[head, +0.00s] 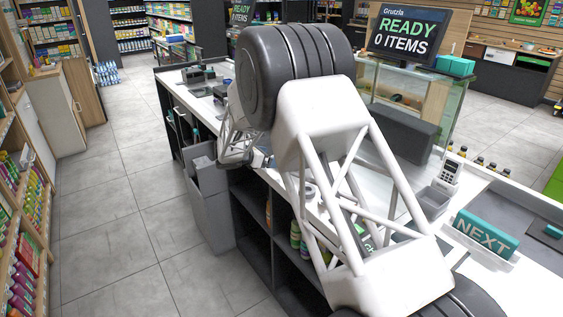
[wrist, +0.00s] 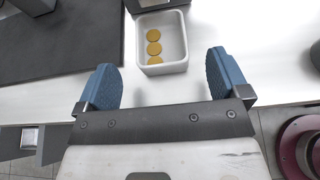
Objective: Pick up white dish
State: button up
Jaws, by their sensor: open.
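The white dish (wrist: 167,69) is a small rectangular tray with several gold coins inside, at the top middle of the wrist view. It stands on the white counter. My gripper (wrist: 162,75) is open, with its two blue fingers spread wide and nothing between their pads. The dish lies just beyond the fingertips, roughly centred between them, and neither finger appears to touch it. In the head view my own arm covers much of the counter, and I cannot make out the dish there.
A dark mat (wrist: 68,50) lies left of the dish, and a dark object (wrist: 157,5) stands right behind it. In the head view, a display (head: 407,34), a card terminal (head: 449,172) and a "NEXT" bar (head: 486,234) stand on the counter.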

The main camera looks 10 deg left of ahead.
jog(key=shift+d, duration=0.1)
jog(key=shift+x, duration=2.5)
jog(key=shift+f, duration=0.1)
jog(key=shift+c, duration=0.2)
jog(key=c, duration=1)
